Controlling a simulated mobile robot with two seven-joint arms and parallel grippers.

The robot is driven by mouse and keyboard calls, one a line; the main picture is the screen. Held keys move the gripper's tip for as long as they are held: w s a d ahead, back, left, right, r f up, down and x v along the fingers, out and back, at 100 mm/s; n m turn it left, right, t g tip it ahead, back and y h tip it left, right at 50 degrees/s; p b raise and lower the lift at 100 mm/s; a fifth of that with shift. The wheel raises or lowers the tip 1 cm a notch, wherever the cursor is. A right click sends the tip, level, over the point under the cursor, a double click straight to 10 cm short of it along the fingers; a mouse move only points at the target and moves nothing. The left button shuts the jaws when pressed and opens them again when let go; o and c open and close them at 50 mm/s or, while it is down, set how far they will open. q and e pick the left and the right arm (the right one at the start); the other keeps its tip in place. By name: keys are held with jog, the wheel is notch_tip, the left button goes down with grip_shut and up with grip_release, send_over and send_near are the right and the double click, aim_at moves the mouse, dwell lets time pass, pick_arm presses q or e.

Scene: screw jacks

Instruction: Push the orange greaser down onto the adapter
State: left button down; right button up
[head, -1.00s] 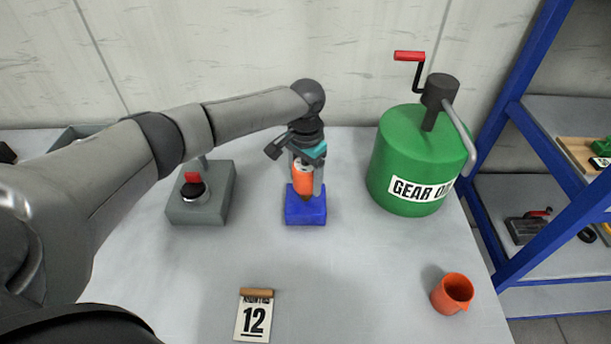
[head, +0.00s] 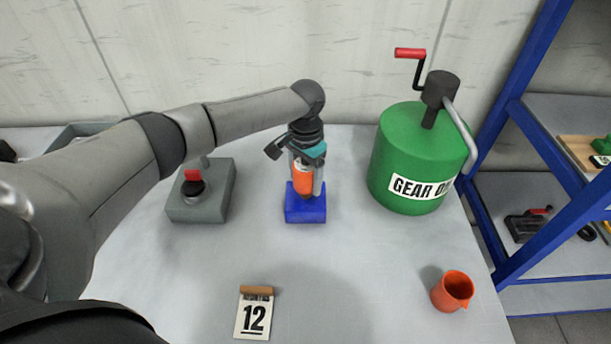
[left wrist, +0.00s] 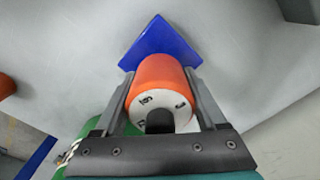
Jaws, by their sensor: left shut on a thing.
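The orange greaser (head: 303,181) stands upright over a blue block (head: 305,209) on the table. My left gripper (head: 304,178) points down and is shut on the greaser, with a finger on each side. In the left wrist view the greaser (left wrist: 160,76) shows its pale marked end between the two fingers (left wrist: 162,100), and the blue block (left wrist: 160,44) lies beyond it. The adapter is not clearly seen; the lower end of the greaser and what it meets are hidden. My right gripper is not in view.
A grey box with a red-topped knob (head: 201,190) stands left of the block. A green gear oil drum (head: 412,160) with a crank stands to the right. An orange cup (head: 453,291) and a number 12 card (head: 254,314) are in front. The table's front middle is clear.

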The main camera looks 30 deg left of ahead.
pick_arm(q)
jog(key=shift+f, duration=0.15)
grip_release()
